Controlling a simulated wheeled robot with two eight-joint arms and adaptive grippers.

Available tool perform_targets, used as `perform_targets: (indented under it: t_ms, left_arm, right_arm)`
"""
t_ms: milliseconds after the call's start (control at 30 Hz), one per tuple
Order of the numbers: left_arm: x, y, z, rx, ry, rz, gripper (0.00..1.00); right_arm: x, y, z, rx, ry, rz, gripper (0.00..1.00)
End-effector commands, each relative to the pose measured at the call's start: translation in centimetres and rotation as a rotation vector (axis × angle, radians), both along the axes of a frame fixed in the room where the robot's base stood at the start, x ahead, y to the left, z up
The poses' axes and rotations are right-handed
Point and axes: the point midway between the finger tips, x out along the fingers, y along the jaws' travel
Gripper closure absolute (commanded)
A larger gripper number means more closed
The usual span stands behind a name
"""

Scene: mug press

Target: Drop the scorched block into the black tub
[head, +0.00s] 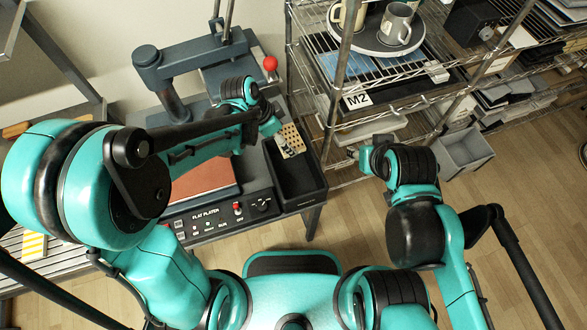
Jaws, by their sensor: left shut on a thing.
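The scorched block (293,138), tan with dark spots, is in my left gripper (281,143) in the head view. My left gripper is shut on it and holds it over the back part of the black tub (298,184). The tub is an open rectangular bin at the right end of the press bench, and its visible inside looks empty. Part of the block is hidden by the fingers. My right gripper (357,153) is beside the wire rack, apart from the tub; its fingers are too small to read.
The flat press with its red-knobbed lever (270,63) stands behind, and a reddish platen (197,183) and control panel (215,217) lie left of the tub. A wire rack with mugs (397,24) on a tray stands right. A grey bin (465,152) sits on the floor.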

Motion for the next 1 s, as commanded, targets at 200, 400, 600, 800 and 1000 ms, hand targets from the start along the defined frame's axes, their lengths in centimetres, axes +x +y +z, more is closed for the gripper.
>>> perform_targets:
  t_ms: [200, 400, 600, 800, 1000]
  left_arm:
    - [0.0, -0.3, -1.5, 0.001, 0.0, -0.022, 0.6]
    - [-0.1, -0.2, -4.0, 0.001, 0.0, -0.02, 0.6]
    - [0.0, -0.2, -5.9, 0.001, -0.001, -0.019, 0.6]
    - [0.0, -0.2, -6.0, 0.001, -0.001, -0.019, 0.6]
    - [0.0, -0.2, -5.9, 0.001, -0.001, -0.019, 0.0]
  right_arm:
    - [0.0, 0.0, -1.3, 0.0, 0.0, 0.0, 0.6]
    - [0.0, 0.0, -3.3, 0.0, 0.0, 0.0, 0.6]
    - [0.0, 0.0, -4.7, 0.0, 0.0, 0.0, 0.6]
    - [0.0, 0.0, -4.7, 0.0, 0.0, 0.0, 0.6]
    - [0.0, 0.0, -4.7, 0.0, 0.0, 0.0, 0.6]
